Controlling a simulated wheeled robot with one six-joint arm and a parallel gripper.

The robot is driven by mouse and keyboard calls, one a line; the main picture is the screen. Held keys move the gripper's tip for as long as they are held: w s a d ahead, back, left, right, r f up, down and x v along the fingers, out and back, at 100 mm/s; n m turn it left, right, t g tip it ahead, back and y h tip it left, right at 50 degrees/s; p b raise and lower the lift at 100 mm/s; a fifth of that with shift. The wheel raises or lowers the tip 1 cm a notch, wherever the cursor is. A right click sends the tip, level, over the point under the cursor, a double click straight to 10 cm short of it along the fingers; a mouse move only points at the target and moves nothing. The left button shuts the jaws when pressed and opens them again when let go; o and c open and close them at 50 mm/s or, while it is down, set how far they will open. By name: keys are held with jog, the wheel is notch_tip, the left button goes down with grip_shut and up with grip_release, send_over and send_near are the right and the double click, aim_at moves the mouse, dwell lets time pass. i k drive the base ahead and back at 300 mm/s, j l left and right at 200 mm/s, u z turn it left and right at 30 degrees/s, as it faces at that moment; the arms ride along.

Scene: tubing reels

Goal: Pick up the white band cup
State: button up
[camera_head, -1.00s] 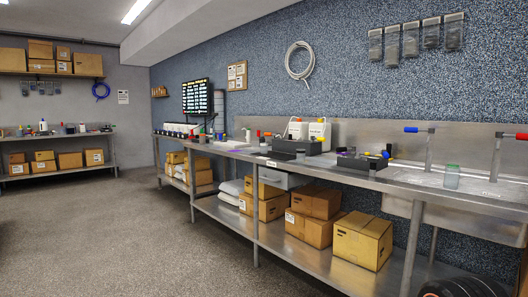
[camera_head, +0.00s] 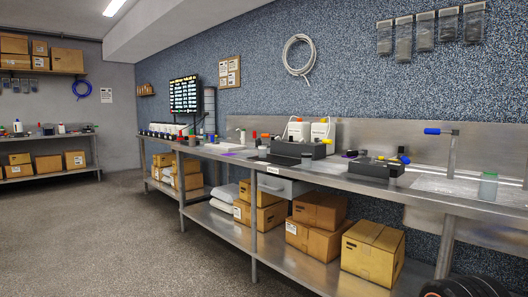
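I cannot make out a cup with a clear white band. A small translucent grey-green cup (camera_head: 488,187) stands upright on the right part of the steel bench (camera_head: 400,185), by the sink area. Whether it has a white band is too small to tell. Other small vessels and caps on the bench are too small to tell apart.
The floor (camera_head: 120,240) at left is clear.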

aim_at(262, 150)
jog(key=i+j+z, duration=0.1)
jog(key=i+j, duration=0.2)
jog(key=i, duration=0.25)
jog(key=i+j, duration=0.4)
jog(key=i, duration=0.15)
jog(key=i+j+z, duration=0.15)
jog(key=i+j, duration=0.2)
jog(key=i, duration=0.15)
